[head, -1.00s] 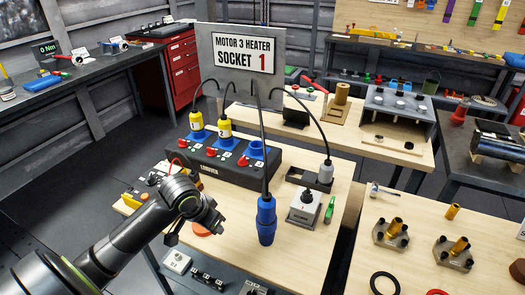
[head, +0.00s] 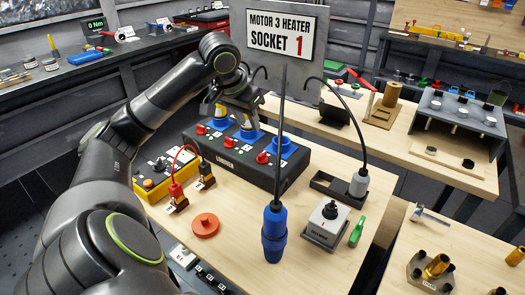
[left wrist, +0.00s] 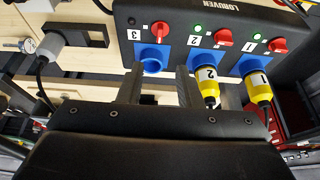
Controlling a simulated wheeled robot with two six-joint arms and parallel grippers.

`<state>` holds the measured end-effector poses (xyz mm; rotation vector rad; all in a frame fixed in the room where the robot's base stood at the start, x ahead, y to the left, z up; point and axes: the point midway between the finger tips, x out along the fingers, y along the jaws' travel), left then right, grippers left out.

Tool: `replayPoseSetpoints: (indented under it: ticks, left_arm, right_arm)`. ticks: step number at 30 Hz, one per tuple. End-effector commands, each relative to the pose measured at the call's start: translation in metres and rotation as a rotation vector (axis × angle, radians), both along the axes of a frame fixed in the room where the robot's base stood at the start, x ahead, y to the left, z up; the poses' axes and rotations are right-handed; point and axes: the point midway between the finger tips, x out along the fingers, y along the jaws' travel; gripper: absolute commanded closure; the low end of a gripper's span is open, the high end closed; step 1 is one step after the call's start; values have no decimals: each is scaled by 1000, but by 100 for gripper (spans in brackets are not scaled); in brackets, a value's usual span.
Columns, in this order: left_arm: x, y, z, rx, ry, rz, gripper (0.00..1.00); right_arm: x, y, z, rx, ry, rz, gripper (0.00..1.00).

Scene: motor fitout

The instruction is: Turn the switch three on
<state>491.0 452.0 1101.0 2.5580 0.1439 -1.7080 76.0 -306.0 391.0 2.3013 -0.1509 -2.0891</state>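The black switch box (head: 238,165) carries three red switches and three blue sockets. Switch three (left wrist: 160,30), by the label 3, is a red knob; it also shows in the head view (head: 263,157). Its grip looks turned differently from switches two (left wrist: 223,38) and one (left wrist: 278,45). Blue socket three (left wrist: 153,58) is empty; yellow plugs (left wrist: 207,85) sit in the other two. My left gripper (left wrist: 158,82) is open and empty above the box, its fingers apart near socket three. In the head view the left gripper (head: 243,98) partly hides the yellow plugs. My right gripper is not in view.
Green lamps (left wrist: 197,29) glow by switches one and two. A sign panel (head: 283,35) rises behind. A grey switch unit (head: 328,222), orange disc (head: 205,225) and yellow box (head: 150,187) are nearby.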

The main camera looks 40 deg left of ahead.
Motion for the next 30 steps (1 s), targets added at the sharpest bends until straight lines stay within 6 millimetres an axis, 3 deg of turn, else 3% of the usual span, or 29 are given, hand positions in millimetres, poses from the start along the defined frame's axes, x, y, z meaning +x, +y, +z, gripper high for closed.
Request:
replayPoseSetpoints:
  ticks: [12,18,24,30]
  left_arm:
    - [34,2,-85,-6,3,-1,68]
    - [47,5,-117,-3,2,0,68]
    - [54,6,-133,-1,0,0,68]
    - [56,6,-135,0,0,-1,68]
  right_arm:
    - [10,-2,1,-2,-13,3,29]
    - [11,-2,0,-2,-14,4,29]
    - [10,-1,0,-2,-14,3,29]
    - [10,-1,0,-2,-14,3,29]
